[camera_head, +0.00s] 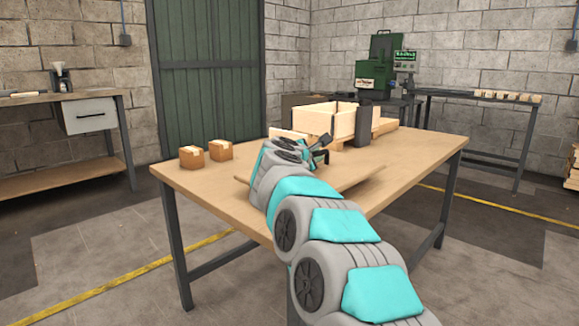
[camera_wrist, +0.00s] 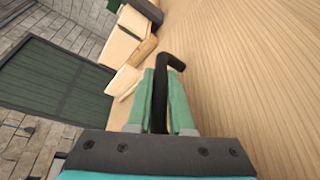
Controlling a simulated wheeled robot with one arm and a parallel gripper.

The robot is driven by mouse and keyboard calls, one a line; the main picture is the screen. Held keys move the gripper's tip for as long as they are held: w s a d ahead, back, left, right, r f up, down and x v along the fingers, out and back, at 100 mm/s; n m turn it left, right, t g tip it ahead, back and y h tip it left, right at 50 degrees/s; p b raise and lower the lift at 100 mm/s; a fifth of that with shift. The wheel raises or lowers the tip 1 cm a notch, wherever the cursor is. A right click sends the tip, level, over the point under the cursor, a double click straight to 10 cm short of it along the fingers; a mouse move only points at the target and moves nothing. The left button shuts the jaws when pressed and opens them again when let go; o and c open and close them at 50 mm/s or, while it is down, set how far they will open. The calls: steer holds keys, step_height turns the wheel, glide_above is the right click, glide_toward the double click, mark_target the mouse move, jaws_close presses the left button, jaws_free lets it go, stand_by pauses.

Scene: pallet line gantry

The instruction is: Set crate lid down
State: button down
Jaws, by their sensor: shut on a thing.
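The crate lid (camera_head: 352,178) is a flat wooden board over the front of the worktable, partly hidden behind my arm. It looks level and low; I cannot tell whether it touches the tabletop. In the wrist view, my gripper (camera_wrist: 163,78) has its two green fingers closed on a bent black handle (camera_wrist: 174,62). A wood-grained surface (camera_wrist: 240,75) fills the right of that view. In the head view, my gripper (camera_head: 319,150) is mostly hidden by the arm. The open wooden crate (camera_head: 318,120) stands farther back on the table.
Two small cardboard boxes (camera_head: 221,150) stand at the table's left. A dark upright block (camera_head: 363,125) stands beside the crate. Bare tabletop (camera_head: 425,143) shows at the right. A green machine (camera_head: 380,65) and a side bench (camera_head: 480,95) are behind.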

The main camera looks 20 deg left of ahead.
steer(key=a, duration=0.3)
steer(key=s+a+p, duration=0.1)
steer(key=a, duration=0.2)
steer(key=shift+s+a+f, duration=0.15)
steer(key=shift+a+f, duration=0.05)
steer(key=shift+a, duration=0.2)
steer(key=shift+f, duration=1.85)
steer(key=shift+f+b, duration=0.15)
steer(key=shift+b, duration=0.35)
steer(key=c, duration=0.8)
jaws_free()
steer(key=b+v, duration=0.1)
steer(key=v, duration=1.1)
steer(key=shift+a+b, duration=0.1)
steer(key=shift+b, duration=0.2)
steer(key=shift+r, duration=0.2)
